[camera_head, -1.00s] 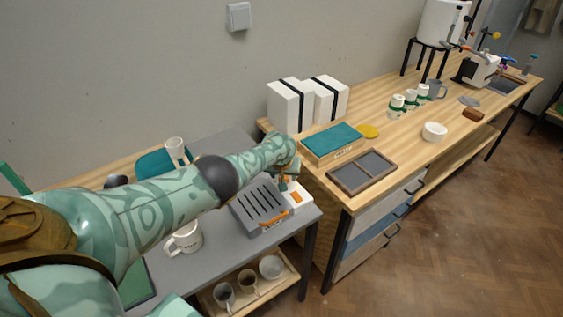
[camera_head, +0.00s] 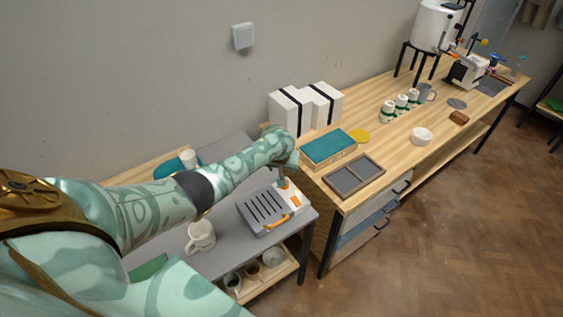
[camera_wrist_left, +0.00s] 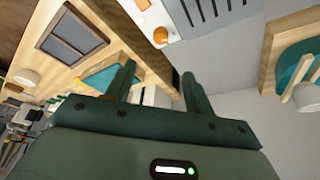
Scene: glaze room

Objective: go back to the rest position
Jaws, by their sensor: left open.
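My left arm crosses the head view from the left, over a grey table (camera_head: 240,238). Its hand is at the back of a grey slotted machine with an orange handle (camera_head: 263,210); the gripper is largely hidden there by the arm. In the left wrist view my left gripper (camera_wrist_left: 158,85) is open, with two dark green fingers apart and nothing held between them. The slotted machine (camera_wrist_left: 205,12) and its orange knob show beyond the fingers, apart from them. My right gripper is in neither view.
A white mug (camera_head: 201,237) stands on the grey table near my arm. The wooden bench to the right holds white boxes (camera_head: 290,112), a teal-topped box (camera_head: 328,147), a dark framed tray (camera_head: 352,176) and a white bowl (camera_head: 421,136). The floor (camera_head: 450,235) at right is clear.

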